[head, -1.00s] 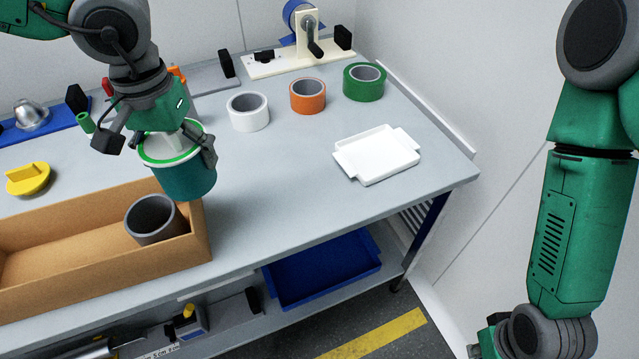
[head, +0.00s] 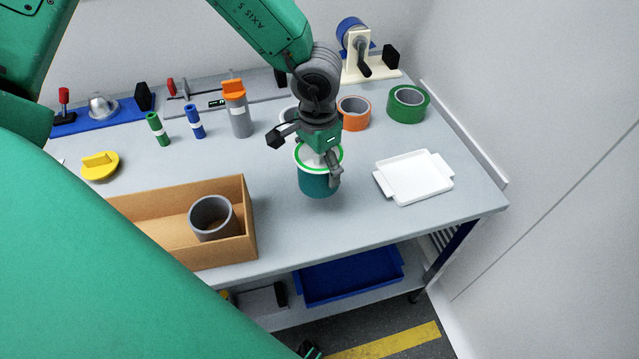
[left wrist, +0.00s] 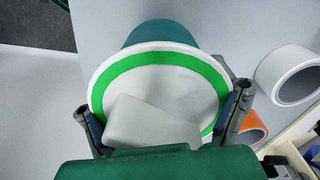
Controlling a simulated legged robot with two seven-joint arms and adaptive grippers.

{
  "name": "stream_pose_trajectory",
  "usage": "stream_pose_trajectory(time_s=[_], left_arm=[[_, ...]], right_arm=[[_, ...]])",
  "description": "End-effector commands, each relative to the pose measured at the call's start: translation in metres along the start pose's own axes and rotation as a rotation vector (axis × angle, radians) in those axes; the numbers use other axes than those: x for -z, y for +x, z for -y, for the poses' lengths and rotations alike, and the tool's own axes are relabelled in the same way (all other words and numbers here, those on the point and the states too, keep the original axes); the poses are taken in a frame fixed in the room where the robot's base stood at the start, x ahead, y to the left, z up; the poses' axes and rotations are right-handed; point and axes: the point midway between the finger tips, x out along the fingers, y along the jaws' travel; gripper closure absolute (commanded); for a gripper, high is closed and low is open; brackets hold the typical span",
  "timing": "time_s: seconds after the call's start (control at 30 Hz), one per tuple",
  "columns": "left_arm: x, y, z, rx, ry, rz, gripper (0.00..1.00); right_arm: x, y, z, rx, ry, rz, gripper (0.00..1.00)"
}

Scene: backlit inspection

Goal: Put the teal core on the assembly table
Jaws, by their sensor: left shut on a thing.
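The teal core (head: 319,182) is a teal cylinder with a white top and a bright green ring. My left gripper (head: 308,154) is shut on it from above, with the core roughly upright. In the left wrist view its white and green top (left wrist: 160,75) lies between the two fingers, with a pale block across its middle. The core is over the open part of the grey assembly table (head: 290,235), between the cardboard box and the white tray. I cannot tell whether its base touches the tabletop. My right gripper cannot be made out.
The cardboard box (head: 246,215) holding a grey ring (head: 212,217) is to the left. The white tray (head: 414,177) is to the right. Orange (head: 353,113) and green (head: 408,104) tape rolls stand behind. A white roll (left wrist: 288,75) is partly hidden behind my gripper.

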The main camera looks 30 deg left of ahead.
Motion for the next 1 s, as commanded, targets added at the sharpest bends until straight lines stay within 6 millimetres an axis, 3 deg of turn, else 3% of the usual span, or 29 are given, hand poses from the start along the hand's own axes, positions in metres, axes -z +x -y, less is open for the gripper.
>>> stream_pose_trajectory(time_s=[0.1, 0.27, 0.5, 0.8, 0.83, 0.9, 1.0], left_arm=[[0.000, 0.020, 0.000, 0.001, -0.001, 0.001, 0.72], [0.000, 0.030, 0.001, 0.000, -0.001, -0.001, 0.72], [-0.001, 0.062, 0.001, 0.000, -0.002, 0.001, 0.72], [-0.001, 0.063, 0.001, -0.002, -0.003, -0.002, 0.72], [-0.001, 0.064, 0.001, -0.001, -0.003, -0.001, 0.16], [-0.001, 0.064, 0.001, -0.001, -0.003, -0.002, 0.00], [0.000, 0.064, 0.001, -0.001, -0.003, -0.001, 0.00]], right_arm=[[0.000, 0.005, 0.000, 0.000, 0.000, 0.000, 1.00], [0.000, 0.007, 0.000, 0.000, 0.000, 0.000, 1.00], [-0.001, 0.013, 0.000, 0.000, 0.000, 0.000, 1.00], [-0.001, 0.011, 0.000, 0.000, 0.000, 0.000, 1.00], [-0.001, 0.011, 0.000, 0.000, 0.000, 0.000, 1.00], [-0.001, 0.011, 0.000, 0.000, 0.000, 0.000, 1.00], [-0.001, 0.012, 0.000, 0.000, 0.000, 0.000, 1.00]])
